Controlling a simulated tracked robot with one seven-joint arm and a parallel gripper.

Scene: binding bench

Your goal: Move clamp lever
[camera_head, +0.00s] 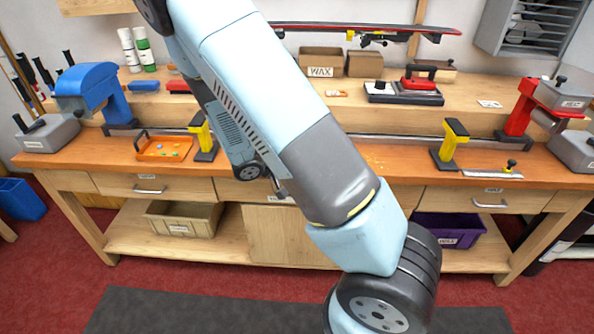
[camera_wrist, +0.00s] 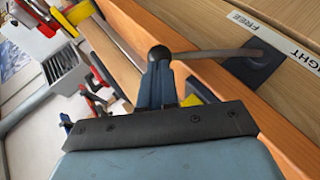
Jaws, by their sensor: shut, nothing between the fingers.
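The clamp lever (camera_wrist: 212,53) shows in the wrist view as a grey rod with a round black knob (camera_wrist: 158,54). Its other end meets a dark base plate (camera_wrist: 255,69) on the wood. A white label strip (camera_wrist: 270,35) beside it reads FREE and, cut off at the edge, "IGHT". The rod lies nearer the FREE word. My gripper (camera_wrist: 157,73) is shut and empty, its dark blue fingertips right at the knob; I cannot tell whether they touch.
The wooden bench (camera_head: 85,156) carries a blue device (camera_head: 88,83), an orange tray (camera_head: 163,149), yellow-and-black supports (camera_head: 449,143) and a red device (camera_head: 521,107). A skateboard-like deck (camera_head: 365,29) hangs above. A purple bin (camera_head: 450,230) sits on the lower shelf.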

